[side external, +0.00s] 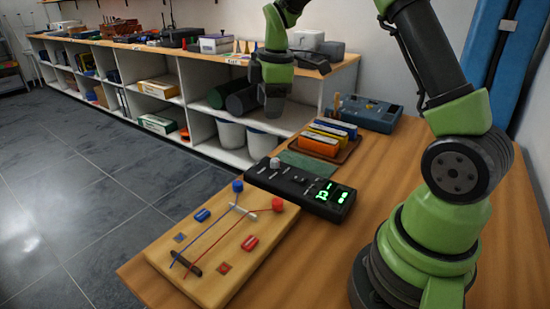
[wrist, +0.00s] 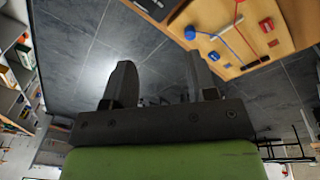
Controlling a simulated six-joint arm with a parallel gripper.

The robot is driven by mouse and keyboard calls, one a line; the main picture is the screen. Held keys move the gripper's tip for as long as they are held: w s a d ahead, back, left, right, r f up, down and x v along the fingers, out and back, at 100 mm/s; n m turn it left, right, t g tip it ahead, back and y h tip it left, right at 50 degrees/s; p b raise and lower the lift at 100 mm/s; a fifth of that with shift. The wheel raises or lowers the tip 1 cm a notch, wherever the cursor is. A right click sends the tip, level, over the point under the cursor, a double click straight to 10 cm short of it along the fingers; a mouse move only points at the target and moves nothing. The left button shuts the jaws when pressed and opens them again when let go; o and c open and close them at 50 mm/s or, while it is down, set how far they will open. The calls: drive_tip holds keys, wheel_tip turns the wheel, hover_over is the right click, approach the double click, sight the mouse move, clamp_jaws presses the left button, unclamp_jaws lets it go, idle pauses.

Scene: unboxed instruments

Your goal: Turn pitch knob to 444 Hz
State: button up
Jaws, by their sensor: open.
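A black box (side external: 290,186) with a green lit display (side external: 336,193) lies on the wooden table in the side view. I cannot read the digits surely. A pale knob (side external: 275,162) stands on its top at the left end, with smaller controls beside it; which one is the pitch knob I cannot tell. In the wrist view a dark edge (wrist: 178,8), perhaps the box, shows at the top. My gripper (wrist: 162,80) is open and empty, its two fingers apart. In the side view it hangs beyond the box, in front of the shelves, well clear of the knob.
A wooden board (side external: 217,249) with two strings, a blue knob (side external: 237,186) and a red knob (side external: 278,204) lies in front of the box. Behind the box are a green cloth (side external: 303,165), a tray of coloured instruments (side external: 327,138) and a blue-grey case (side external: 368,112). Shelves line the wall.

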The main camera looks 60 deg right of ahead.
sight(275, 160)
drive_tip(key=d+f+n, duration=0.1)
drive_tip(key=f, duration=0.4)
drive_tip(key=w+d+f+n, duration=0.1)
drive_tip(key=f, duration=0.5)
drive_tip(key=d+f+n+g, duration=0.1)
drive_tip(key=d+f, duration=0.1)
drive_tip(key=f, duration=0.3)
drive_tip(key=shift+w+d+f, duration=0.1)
drive_tip(key=shift+w+f, duration=0.2)
drive_tip(key=shift+f, duration=0.1)
drive_tip(key=shift+c, duration=0.2)
drive_tip(key=c, duration=0.9)
